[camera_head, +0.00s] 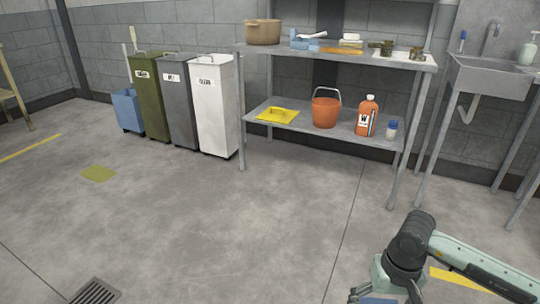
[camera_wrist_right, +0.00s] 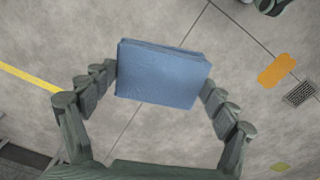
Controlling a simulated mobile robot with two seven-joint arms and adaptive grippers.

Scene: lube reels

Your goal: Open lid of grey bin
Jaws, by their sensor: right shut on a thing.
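The grey bin (camera_head: 176,101) stands upright between a green bin (camera_head: 150,95) and a white bin (camera_head: 216,105) at the back left in the head view. Its lid (camera_head: 174,57) is down, with a handle on top. My right gripper (camera_head: 372,293) is at the bottom right of the head view, far from the bins. In the right wrist view its fingers (camera_wrist_right: 160,88) are shut on a folded blue cloth-like block (camera_wrist_right: 160,75), held above the floor. My left gripper is not in view.
A metal shelf table (camera_head: 250,135) stands right of the bins, bearing a pot, an orange bucket (camera_head: 325,112) and bottles. A blue bucket (camera_head: 127,112) stands left of the bins. A sink (camera_head: 492,75) is at right.

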